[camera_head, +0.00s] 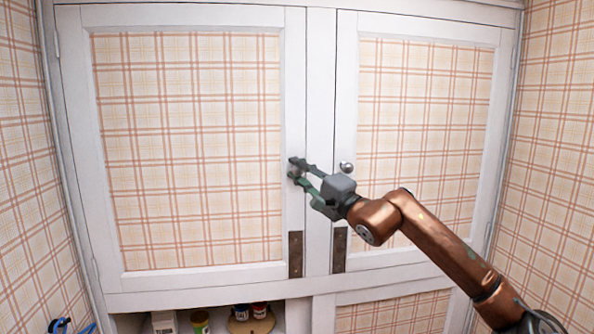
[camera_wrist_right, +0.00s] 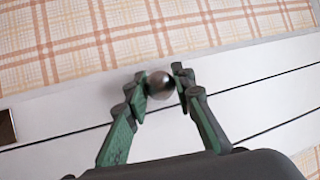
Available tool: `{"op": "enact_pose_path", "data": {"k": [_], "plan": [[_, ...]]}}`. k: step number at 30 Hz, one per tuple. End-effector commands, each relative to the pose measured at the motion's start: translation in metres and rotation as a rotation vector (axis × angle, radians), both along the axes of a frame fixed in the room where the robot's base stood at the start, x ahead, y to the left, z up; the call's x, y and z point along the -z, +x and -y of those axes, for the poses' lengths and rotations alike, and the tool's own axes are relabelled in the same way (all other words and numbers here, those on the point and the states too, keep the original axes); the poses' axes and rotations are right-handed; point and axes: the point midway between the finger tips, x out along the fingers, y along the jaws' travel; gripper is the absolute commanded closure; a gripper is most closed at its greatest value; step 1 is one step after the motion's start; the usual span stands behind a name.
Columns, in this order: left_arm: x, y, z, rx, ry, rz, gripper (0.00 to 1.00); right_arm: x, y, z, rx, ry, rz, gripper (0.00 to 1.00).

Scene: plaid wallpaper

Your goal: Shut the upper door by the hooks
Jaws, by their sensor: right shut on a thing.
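The upper left door (camera_head: 190,150), white-framed with a plaid panel, looks flush or nearly flush with the cabinet front. My right gripper (camera_head: 293,172) is at its inner edge, fingers closed around its round metal knob. In the right wrist view the knob (camera_wrist_right: 161,85) sits between the fingertips of this gripper (camera_wrist_right: 160,88). The upper right door (camera_head: 425,130) looks shut, with its own knob (camera_head: 346,167). A small blue and dark object (camera_head: 72,325), perhaps the hooks, is cut off at the bottom left. My left gripper is not in view.
Below the upper doors is an open shelf with a white box (camera_head: 164,322), a can (camera_head: 200,321) and several small jars. A lower plaid door (camera_head: 390,316) is to its right. Plaid walls stand close on both sides.

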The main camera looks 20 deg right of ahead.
Motion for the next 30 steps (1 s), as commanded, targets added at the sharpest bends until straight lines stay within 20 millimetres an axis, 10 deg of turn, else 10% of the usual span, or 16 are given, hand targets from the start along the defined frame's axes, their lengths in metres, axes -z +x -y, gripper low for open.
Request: {"op": "enact_pose_path", "data": {"k": [3,4,11,30], "plan": [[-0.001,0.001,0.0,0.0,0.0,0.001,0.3,-0.008,0.0,0.007,0.01,0.006,0.013,1.0],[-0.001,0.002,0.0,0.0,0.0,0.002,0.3,-0.008,0.0,0.006,0.009,0.005,0.013,0.76],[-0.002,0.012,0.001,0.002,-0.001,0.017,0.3,-0.008,0.0,0.007,0.011,0.005,0.012,0.61],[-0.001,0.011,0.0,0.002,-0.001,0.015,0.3,0.005,-0.034,0.017,0.014,0.0,0.006,0.59]]}}
